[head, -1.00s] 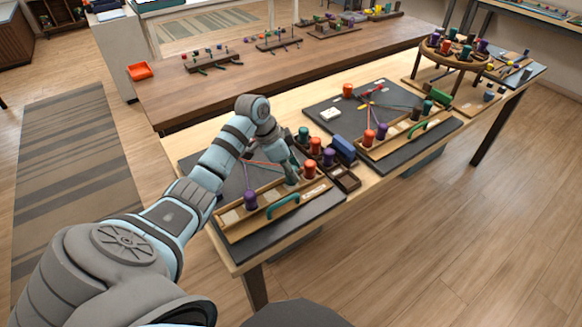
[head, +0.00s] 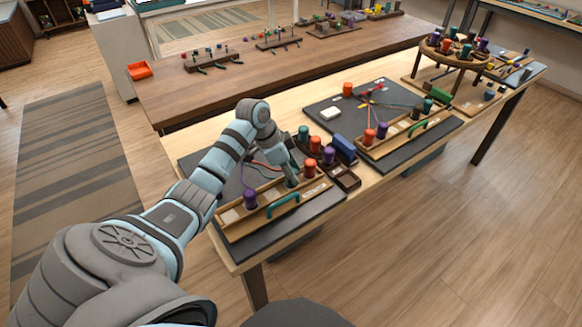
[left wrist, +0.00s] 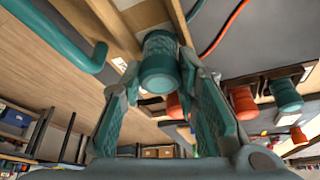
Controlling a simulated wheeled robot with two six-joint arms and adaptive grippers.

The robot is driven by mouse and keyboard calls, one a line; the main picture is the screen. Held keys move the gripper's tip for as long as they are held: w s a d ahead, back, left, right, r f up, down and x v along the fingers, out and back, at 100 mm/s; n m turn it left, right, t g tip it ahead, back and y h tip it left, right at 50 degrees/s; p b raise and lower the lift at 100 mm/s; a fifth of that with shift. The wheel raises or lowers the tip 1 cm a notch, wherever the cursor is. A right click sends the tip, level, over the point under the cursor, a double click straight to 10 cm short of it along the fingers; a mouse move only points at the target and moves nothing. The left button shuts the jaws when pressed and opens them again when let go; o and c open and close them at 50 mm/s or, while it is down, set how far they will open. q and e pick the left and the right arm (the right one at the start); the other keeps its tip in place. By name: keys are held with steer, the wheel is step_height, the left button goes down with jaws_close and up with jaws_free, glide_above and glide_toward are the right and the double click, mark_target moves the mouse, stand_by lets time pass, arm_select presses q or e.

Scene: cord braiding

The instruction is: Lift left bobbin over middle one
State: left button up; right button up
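My left gripper (head: 289,176) is over the near-left tray. In the left wrist view its fingertips (left wrist: 160,68) press in on both sides of a teal bobbin (left wrist: 160,65), which appears shut between them. In the head view this teal bobbin (head: 292,182) is partly hidden by the gripper. It is between a purple bobbin (head: 250,199) at the tray's left and an orange bobbin (head: 309,168) at its right. I cannot tell if the teal bobbin touches its slot. Cords run behind the tray. My right gripper does not show.
A teal handle (head: 284,205) stands on the tray's front. A dark rack (head: 346,178) with more bobbins and a blue block (head: 344,149) lies close on the right. A second braiding board (head: 322,114) is beyond it. The dark mat's front strip (head: 310,211) is bare.

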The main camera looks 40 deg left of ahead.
arm_select(q)
steer(key=o, duration=0.4)
steer(key=shift+o, duration=0.2)
steer(key=v, duration=1.2)
